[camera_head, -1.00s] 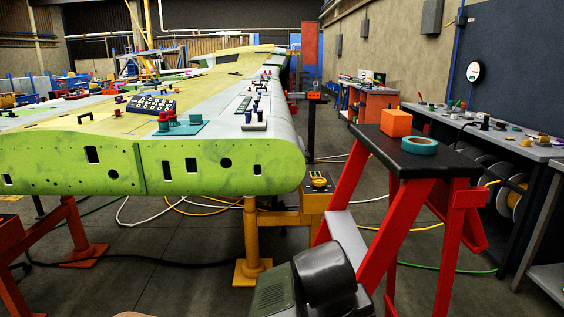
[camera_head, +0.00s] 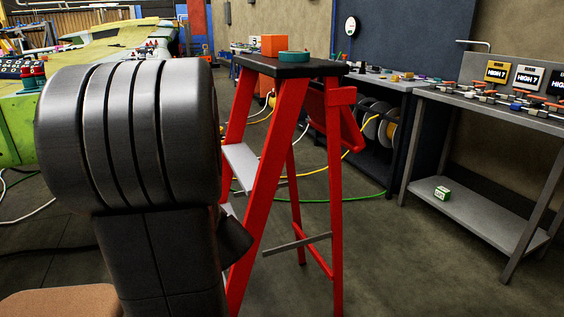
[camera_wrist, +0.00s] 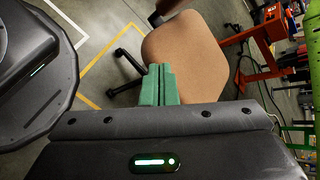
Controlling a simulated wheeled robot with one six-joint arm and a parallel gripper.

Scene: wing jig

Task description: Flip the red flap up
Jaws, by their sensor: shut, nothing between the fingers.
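A red panel (camera_head: 335,118) hangs tilted downward on the right side of the red stepladder (camera_head: 268,150); it looks like the red flap, though I cannot see its hinge clearly. My gripper (camera_wrist: 159,84) shows in the wrist view with its two green fingers shut together and empty. A tan chair seat lies beyond the fingertips in that view. The red panel does not show clearly in the wrist view. In the head view my dark arm fills the left side, and my fingers cannot be seen there.
The ladder's black top (camera_head: 290,67) holds an orange box (camera_head: 275,46) and a teal tape roll (camera_head: 294,57). The tan chair (camera_wrist: 185,52) stands close to my gripper. A grey workbench (camera_head: 480,105) stands at right. The floor between ladder and bench is clear.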

